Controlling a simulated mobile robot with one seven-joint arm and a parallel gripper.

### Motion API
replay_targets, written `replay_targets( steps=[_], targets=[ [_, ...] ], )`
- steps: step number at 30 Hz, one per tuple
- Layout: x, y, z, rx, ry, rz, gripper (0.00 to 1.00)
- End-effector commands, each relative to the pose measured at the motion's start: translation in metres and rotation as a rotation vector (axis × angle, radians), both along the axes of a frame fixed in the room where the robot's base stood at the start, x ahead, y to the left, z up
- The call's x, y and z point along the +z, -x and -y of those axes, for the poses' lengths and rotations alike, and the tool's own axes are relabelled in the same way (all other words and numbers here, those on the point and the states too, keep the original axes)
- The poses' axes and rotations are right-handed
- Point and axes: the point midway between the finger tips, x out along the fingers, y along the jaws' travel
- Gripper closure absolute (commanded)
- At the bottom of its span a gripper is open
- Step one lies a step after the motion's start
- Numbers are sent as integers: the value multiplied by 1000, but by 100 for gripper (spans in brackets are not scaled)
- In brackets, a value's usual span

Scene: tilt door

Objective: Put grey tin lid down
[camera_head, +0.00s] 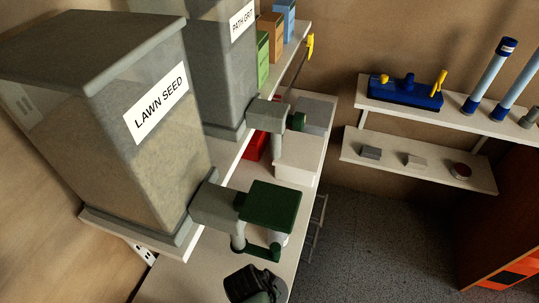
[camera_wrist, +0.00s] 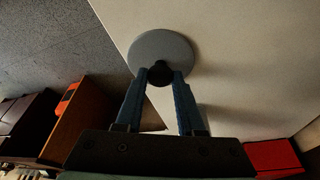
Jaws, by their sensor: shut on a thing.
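The grey tin lid (camera_wrist: 163,48) is a flat round disc with a black knob (camera_wrist: 160,74), seen in the wrist view. My gripper (camera_wrist: 161,78) has its two blue fingers closed on the knob from either side. The lid lies over the pale bench top (camera_wrist: 225,60), near its left edge in that view. I cannot tell whether it touches the bench or hangs just above it. In the head view, the dark end of my arm (camera_head: 247,284) shows at the bottom over the bench (camera_head: 195,278). The fingers are not clear there.
A LAWN SEED bin (camera_head: 120,130) with a dark green dispenser part (camera_head: 271,206) stands above the bench, close to my arm. A red object (camera_head: 257,146) and a white box (camera_head: 296,160) are farther back. Wall shelves (camera_head: 425,172) are at right; open floor lies between.

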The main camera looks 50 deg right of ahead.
Motion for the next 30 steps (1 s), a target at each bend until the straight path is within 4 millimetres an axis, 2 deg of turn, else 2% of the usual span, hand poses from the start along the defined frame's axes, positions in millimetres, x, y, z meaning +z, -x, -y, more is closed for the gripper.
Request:
replay_targets(
  steps=[7, 8, 12, 13, 24, 30],
  targets=[
    [-3, 0, 0, 0, 0, 1, 100],
    [-3, 0, 0, -1, 0, 1, 61],
    [-2, 0, 0, -1, 0, 1, 35],
    [-2, 0, 0, -1, 0, 1, 32],
    [4, 0, 0, 1, 1, 2, 32],
    [34, -1, -9, 2, 2, 4, 32]
  ],
)
